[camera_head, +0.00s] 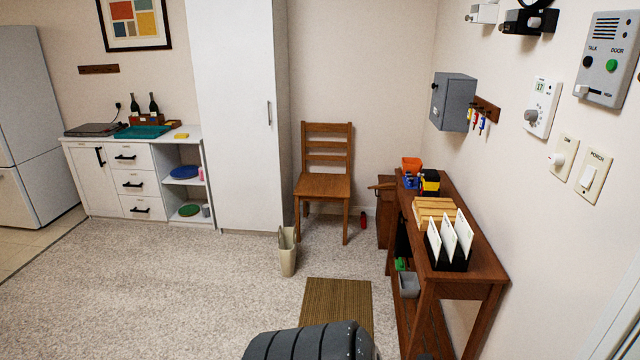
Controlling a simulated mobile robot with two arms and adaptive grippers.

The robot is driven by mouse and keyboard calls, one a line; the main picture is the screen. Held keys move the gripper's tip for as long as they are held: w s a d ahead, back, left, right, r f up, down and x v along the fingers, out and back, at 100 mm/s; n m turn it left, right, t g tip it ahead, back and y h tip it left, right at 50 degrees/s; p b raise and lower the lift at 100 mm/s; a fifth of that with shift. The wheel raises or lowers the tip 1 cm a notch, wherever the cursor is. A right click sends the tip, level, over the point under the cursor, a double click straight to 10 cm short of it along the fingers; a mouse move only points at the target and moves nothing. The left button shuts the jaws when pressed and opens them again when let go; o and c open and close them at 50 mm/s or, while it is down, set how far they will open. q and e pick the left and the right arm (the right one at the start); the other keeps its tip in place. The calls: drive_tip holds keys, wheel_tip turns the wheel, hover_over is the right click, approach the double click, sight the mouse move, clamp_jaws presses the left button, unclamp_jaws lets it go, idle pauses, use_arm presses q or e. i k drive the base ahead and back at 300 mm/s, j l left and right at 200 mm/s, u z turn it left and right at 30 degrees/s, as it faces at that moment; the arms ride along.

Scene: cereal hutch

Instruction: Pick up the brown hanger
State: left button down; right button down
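I cannot make out a brown hanger for certain. A small brown wooden piece (382,186) sticks out to the left at the far end of the brown console table (485,278); its shape is too small to tell. A brown wooden rail (99,69) is on the back wall at the left, with nothing clearly hanging from it. Neither of my grippers shows in the head view.
A wooden chair (324,186) stands against the back wall, right of a tall white cabinet (236,110). A beige bin (287,252) and a brown mat (338,300) are on the carpet. A dark ribbed object (310,343) fills the bottom edge. Carpet at left is clear.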

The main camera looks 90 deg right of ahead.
sight(380, 186)
drive_tip(key=z, duration=3.3)
drive_tip(key=i+j+u, duration=0.1)
drive_tip(key=j+u, duration=0.35)
drive_tip(key=i+j+u, duration=0.25)
drive_tip(key=j+u, duration=0.15)
drive_tip(key=j, duration=0.2)
drive_tip(key=i+j+u, duration=0.25)
drive_tip(key=j+u, duration=0.2)
drive_tip(key=i+j+u, duration=0.65)
drive_tip(key=u, duration=0.2)
drive_tip(key=i+z, duration=0.25)
drive_tip(key=i, duration=0.2)
drive_tip(key=i+j+z, duration=0.3)
drive_tip(key=i+l+z, duration=0.2)
drive_tip(key=i+z, duration=0.8)
drive_tip(key=i+j+z, duration=0.15)
drive_tip(key=i+z, duration=0.3)
drive_tip(key=i+l+z, duration=0.15)
drive_tip(key=i+z, duration=1)
drive_tip(key=i+j+z, duration=0.25)
drive_tip(key=z, duration=0.15)
drive_tip(key=i+z, duration=0.3)
drive_tip(key=i, duration=0.6)
